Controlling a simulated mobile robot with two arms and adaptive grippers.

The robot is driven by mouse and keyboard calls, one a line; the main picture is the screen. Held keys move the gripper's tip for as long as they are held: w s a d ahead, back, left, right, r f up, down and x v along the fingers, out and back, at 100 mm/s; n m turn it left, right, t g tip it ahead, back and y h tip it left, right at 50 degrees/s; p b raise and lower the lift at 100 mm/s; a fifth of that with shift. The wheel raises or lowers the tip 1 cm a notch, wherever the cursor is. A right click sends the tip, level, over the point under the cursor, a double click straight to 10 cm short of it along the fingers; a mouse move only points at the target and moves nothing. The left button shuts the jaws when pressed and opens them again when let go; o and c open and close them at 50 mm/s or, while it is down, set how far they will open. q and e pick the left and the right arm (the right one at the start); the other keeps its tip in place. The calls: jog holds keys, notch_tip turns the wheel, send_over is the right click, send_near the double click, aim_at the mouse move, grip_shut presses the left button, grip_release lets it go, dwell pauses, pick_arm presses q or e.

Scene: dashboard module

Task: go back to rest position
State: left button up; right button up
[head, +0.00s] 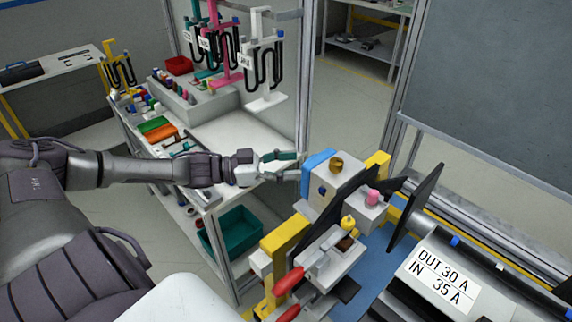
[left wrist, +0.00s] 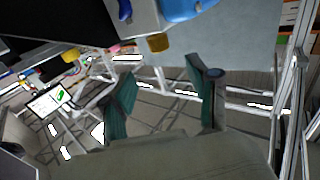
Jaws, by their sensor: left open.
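My left gripper (head: 290,166) reaches in from the left in the head view, with its arm stretched out level. Its fingers are apart and empty, pointing at the blue-sided grey box of the dashboard module (head: 335,180). I cannot tell whether a fingertip touches that box. In the left wrist view the two green-padded fingers (left wrist: 163,95) stand wide apart with nothing between them. The module's box with its blue part and brass-coloured knob (left wrist: 158,42) shows just beyond the fingers there. My right gripper is not in view.
A white workbench (head: 236,132) with colored parts stands behind my left arm, a green bin (head: 235,232) below it. Toggle clamps with red handles (head: 288,281) and a label plate (head: 440,281) are at front right. A metal post (head: 304,80) rises behind the gripper.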

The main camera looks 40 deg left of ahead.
pick_arm(q)
jog(key=shift+s+a, duration=0.3)
dwell(0.4)
